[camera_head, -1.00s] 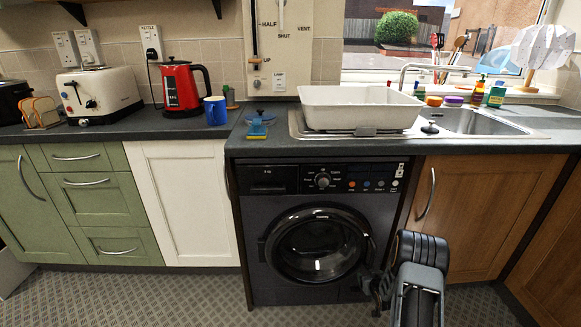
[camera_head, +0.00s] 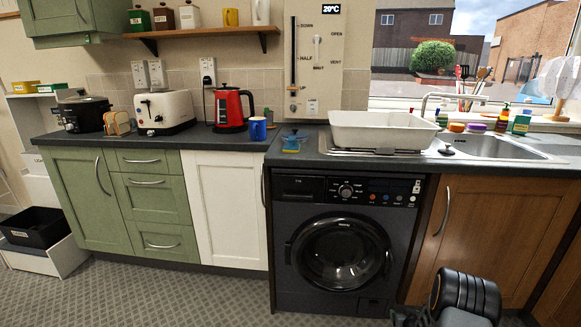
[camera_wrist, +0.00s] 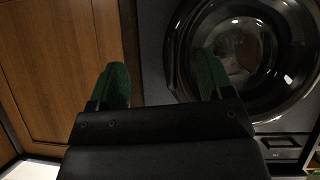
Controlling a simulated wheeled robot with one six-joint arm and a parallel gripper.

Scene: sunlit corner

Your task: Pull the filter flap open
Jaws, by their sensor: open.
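The black washing machine (camera_head: 300,277) stands under the worktop, its round door (camera_head: 341,255) shut. A small dark panel, apparently the filter flap (camera_head: 371,304), is low on its front at the right. It looks flush, but is too dark to tell clearly. The round door (camera_wrist: 245,50) is behind and beside the right finger. In the head view the gripper is mostly cut off at the bottom edge, right of the flap.
A wooden cupboard (camera_head: 478,225) adjoins the machine on the right, and a white cupboard door (camera_head: 228,208) on the left. The worktop above holds a white basin (camera_head: 385,131), a red kettle (camera_head: 231,108) and a blue mug (camera_head: 257,128). The patterned floor (camera_head: 185,290) in front is clear.

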